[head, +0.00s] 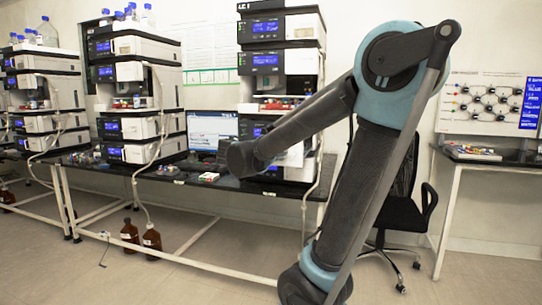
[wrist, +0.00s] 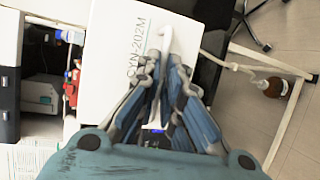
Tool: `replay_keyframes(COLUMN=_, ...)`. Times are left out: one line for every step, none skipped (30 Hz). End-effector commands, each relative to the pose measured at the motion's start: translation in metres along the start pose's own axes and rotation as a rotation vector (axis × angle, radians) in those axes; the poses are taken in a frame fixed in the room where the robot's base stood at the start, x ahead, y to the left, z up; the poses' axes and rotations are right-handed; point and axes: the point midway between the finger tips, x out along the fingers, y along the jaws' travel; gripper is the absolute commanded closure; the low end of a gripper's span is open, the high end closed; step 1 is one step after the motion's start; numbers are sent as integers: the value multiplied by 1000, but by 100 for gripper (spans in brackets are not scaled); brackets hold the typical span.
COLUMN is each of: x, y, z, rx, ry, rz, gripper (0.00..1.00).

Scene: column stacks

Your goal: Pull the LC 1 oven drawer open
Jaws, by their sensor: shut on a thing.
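The LC 1 stack (head: 285,62) stands at the middle of the head view, with its label at the top left. My forearm reaches across its lower part, and my gripper is hidden there. In the wrist view, a white front panel marked CYN-202M (wrist: 112,62) faces me. A slim white handle (wrist: 167,36) stands out along its right side. My gripper (wrist: 167,62) is shut on this handle, with fingers on both sides of it. I cannot tell whether a gap shows behind the panel.
A dark bench (head: 225,182) carries the stacks, a monitor (head: 212,128) and small items. Brown bottles (head: 151,238) stand on the floor below. An office chair (head: 405,210) is behind my arm. Open floor lies in front. Colored bottles (wrist: 72,80) sit beside the panel in the wrist view.

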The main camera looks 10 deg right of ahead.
Motion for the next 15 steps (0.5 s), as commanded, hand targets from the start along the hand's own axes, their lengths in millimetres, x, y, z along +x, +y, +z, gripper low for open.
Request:
replay_keyframes(x=0, y=-3, z=4, rx=2, ry=-3, rz=-6, gripper=100)
replay_keyframes(x=0, y=-3, z=5, rx=3, ry=-5, rz=-6, gripper=100)
replay_keyframes(x=0, y=-3, z=7, rx=3, ry=-8, rz=-6, gripper=100)
replay_keyframes(x=0, y=-3, z=8, rx=3, ry=-9, rz=-6, gripper=100)
replay_keyframes(x=0, y=-4, z=8, rx=3, ry=-10, rz=-7, gripper=100)
replay_keyframes(x=0, y=-4, z=9, rx=4, ry=-11, rz=-7, gripper=100)
replay_keyframes(x=0, y=-4, z=9, rx=4, ry=-12, rz=-7, gripper=100)
replay_keyframes(x=0, y=-4, z=9, rx=4, ry=-12, rz=-7, gripper=100)
replay_keyframes(x=0, y=-4, z=9, rx=4, ry=-12, rz=-7, gripper=100)
replay_keyframes(x=0, y=-4, z=9, rx=4, ry=-12, rz=-7, gripper=100)
replay_keyframes(x=0, y=-4, z=9, rx=4, ry=-12, rz=-7, gripper=100)
replay_keyframes(x=0, y=-4, z=9, rx=4, ry=-12, rz=-7, gripper=100)
replay_keyframes(x=0, y=-4, z=9, rx=4, ry=-12, rz=-7, gripper=100)
replay_keyframes(x=0, y=-4, z=9, rx=4, ry=-12, rz=-7, gripper=100)
replay_keyframes(x=0, y=-4, z=9, rx=4, ry=-12, rz=-7, gripper=100)
